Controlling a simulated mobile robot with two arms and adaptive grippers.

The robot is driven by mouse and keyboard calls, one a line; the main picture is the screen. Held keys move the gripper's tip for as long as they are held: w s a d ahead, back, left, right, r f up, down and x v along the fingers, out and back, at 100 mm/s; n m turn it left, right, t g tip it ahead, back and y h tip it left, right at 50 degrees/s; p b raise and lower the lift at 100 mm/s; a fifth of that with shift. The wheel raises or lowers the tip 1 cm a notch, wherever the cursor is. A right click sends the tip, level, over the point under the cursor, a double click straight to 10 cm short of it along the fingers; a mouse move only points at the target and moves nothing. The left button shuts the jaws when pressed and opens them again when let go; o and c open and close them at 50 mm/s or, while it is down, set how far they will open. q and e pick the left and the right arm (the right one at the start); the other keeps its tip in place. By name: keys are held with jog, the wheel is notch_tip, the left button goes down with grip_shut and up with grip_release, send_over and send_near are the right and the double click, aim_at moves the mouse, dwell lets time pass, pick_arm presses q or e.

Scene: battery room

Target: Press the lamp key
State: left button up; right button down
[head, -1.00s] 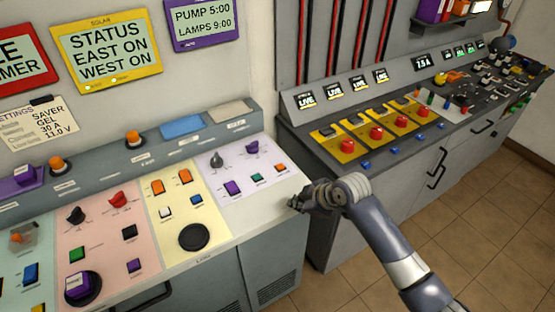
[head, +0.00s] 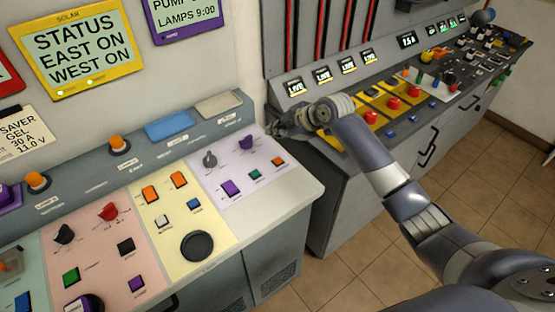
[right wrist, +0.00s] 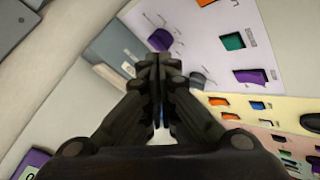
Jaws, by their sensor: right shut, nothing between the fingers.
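My right gripper (head: 278,126) is at the back right corner of the lilac panel (head: 222,190), above the console. It is shut and empty; the right wrist view shows its fingertips (right wrist: 155,62) together. The lilac panel carries a purple rocker key (head: 231,188), a small green key (head: 254,175), an orange key (head: 278,161), a grey knob (head: 210,160) and a purple knob (head: 246,142). The labels are too small to read, so I cannot tell which is the lamp key. My left gripper is not in view.
A yellow panel (head: 172,245) and a pink panel (head: 95,262) with more keys lie left. A blue plate (head: 169,126) and a beige plate (head: 219,104) sit on the back ledge. A second console with red buttons (head: 371,117) stands right across a gap.

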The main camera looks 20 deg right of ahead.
notch_tip(320, 180, down, 4)
jog(key=b, duration=0.3)
jog(key=shift+a+r, duration=0.1)
jog(key=b, duration=0.4)
send_over(276, 162)
notch_tip(276, 162, down, 4)
jog(key=shift+f, duration=0.45)
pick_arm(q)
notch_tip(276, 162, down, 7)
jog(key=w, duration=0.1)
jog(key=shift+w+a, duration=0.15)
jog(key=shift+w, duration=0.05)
pick_arm(e)
jog(key=shift+f, duration=0.1)
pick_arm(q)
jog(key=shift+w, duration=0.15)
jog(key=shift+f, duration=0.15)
pick_arm(e)
jog(key=shift+f, duration=0.45)
